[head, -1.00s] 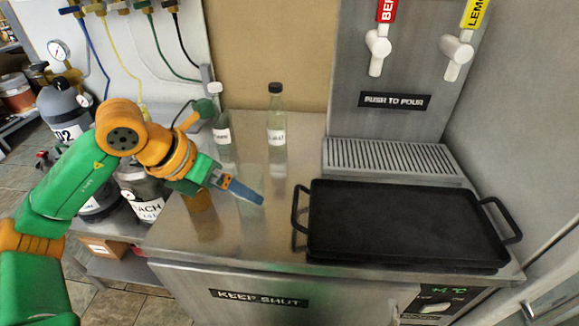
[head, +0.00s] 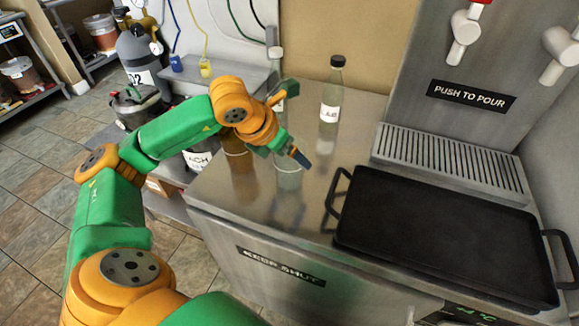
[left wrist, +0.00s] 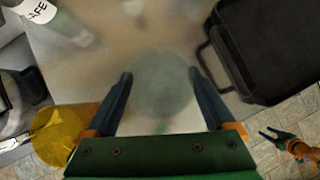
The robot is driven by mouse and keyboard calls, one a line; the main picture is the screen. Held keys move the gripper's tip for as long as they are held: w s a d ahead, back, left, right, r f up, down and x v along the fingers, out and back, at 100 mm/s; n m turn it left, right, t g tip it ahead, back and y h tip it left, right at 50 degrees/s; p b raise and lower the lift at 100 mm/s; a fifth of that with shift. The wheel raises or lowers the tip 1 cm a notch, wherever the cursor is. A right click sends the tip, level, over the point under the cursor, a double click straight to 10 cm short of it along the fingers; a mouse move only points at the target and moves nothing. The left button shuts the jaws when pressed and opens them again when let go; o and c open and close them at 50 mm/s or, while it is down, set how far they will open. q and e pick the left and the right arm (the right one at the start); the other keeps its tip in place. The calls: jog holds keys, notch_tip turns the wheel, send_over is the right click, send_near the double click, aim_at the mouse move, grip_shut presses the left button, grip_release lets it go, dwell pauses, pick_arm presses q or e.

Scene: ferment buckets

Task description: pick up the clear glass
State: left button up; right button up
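The clear glass (head: 288,178) stands on the steel counter, partly behind my left gripper (head: 297,156). In the left wrist view the clear glass (left wrist: 163,92) is a pale greenish round shape between the two fingers of my left gripper (left wrist: 160,76).
An amber glass (head: 238,158) stands close left of the clear glass. A labelled, capped bottle (head: 331,105) stands behind, and another vessel is partly hidden by my arm. A black tray (head: 440,225) with handles lies to the right. The counter's front is clear.

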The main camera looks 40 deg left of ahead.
pick_arm(q)
grip_shut()
jog(key=shift+w+r, duration=0.1)
jog(key=shift+r, duration=0.05)
